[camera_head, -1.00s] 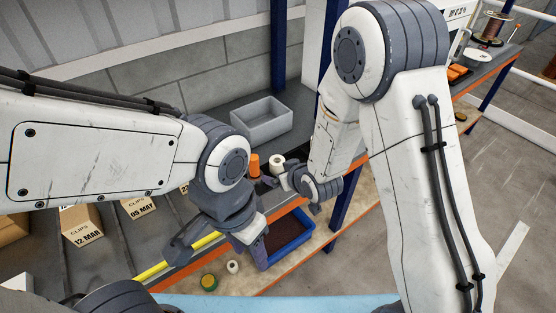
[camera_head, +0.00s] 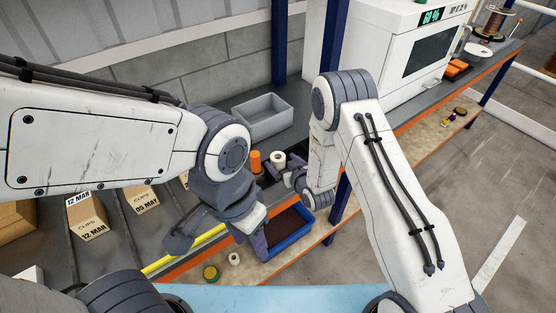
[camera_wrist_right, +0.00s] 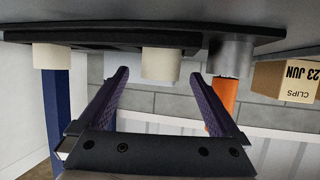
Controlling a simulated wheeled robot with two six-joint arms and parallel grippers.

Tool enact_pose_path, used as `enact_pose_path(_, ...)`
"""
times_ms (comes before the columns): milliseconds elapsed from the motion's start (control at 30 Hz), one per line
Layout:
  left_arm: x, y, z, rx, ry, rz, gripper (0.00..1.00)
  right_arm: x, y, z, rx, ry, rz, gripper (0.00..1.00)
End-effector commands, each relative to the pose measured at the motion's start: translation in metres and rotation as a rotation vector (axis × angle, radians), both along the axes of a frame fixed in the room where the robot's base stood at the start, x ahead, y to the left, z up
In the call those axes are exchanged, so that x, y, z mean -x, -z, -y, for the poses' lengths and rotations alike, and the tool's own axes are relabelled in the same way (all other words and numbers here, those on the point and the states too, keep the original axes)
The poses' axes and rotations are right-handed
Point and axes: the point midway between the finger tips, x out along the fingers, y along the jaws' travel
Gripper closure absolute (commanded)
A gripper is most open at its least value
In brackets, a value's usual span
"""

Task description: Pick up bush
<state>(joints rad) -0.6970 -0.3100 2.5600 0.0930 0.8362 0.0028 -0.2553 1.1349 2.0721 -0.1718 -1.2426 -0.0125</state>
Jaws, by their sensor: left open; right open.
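A cream cylinder (camera_head: 278,158), which may be the bush, stands on a dark plate beside an orange cylinder (camera_head: 255,160). In the right wrist view, where the scene appears upside down, a cream cylinder (camera_wrist_right: 160,65) lies between and beyond the fingers of my open right gripper (camera_wrist_right: 158,85). The fingers do not visibly touch it. Another cream cylinder (camera_wrist_right: 50,57) and an orange one (camera_wrist_right: 222,98) are on either side, along the dark plate (camera_wrist_right: 120,34). In the head view my right gripper (camera_head: 277,171) is beside the cylinders. My left gripper (camera_head: 256,238) is open and empty above the lower shelf.
A grey bin (camera_head: 263,120) stands behind the cylinders. Clips boxes (camera_head: 88,215) are at left; a white oven (camera_head: 395,60) is at right.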

Motion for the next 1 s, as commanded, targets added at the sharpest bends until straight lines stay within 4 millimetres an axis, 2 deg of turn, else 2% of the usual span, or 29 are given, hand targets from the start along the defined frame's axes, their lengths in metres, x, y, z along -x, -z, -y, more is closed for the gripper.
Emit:
enact_pose_path(100,0.000,-0.015,0.000,0.000,0.000,0.000,0.50,-0.012,0.005,-0.006,0.000,-0.001,0.000,0.01)
enact_pose_path(300,0.000,-0.021,0.000,0.000,0.002,0.000,0.50,-0.030,0.016,-0.014,0.000,-0.001,0.000,0.01)
enact_pose_path(600,0.000,-0.021,0.000,0.000,0.003,0.000,0.50,-0.034,0.019,-0.016,-0.001,-0.001,-0.001,0.01)
enact_pose_path(633,0.000,-0.021,0.000,0.000,0.003,0.000,0.50,-0.034,0.019,-0.016,0.000,-0.001,0.000,0.05)
enact_pose_path(667,0.000,-0.021,0.000,0.000,0.003,0.000,0.50,-0.034,0.019,-0.016,0.000,-0.001,0.000,0.17)
enact_pose_path(800,0.000,-0.021,0.000,0.000,0.003,0.000,0.50,-0.034,0.019,-0.016,0.000,-0.001,0.000,0.70)
enact_pose_path(867,0.000,-0.021,0.000,0.000,0.002,0.000,0.50,-0.034,0.019,-0.016,0.000,-0.001,0.000,0.93)
enact_pose_path(1000,0.000,-0.021,0.000,0.000,0.003,0.000,0.50,-0.034,0.019,-0.016,0.000,0.000,0.001,0.95)
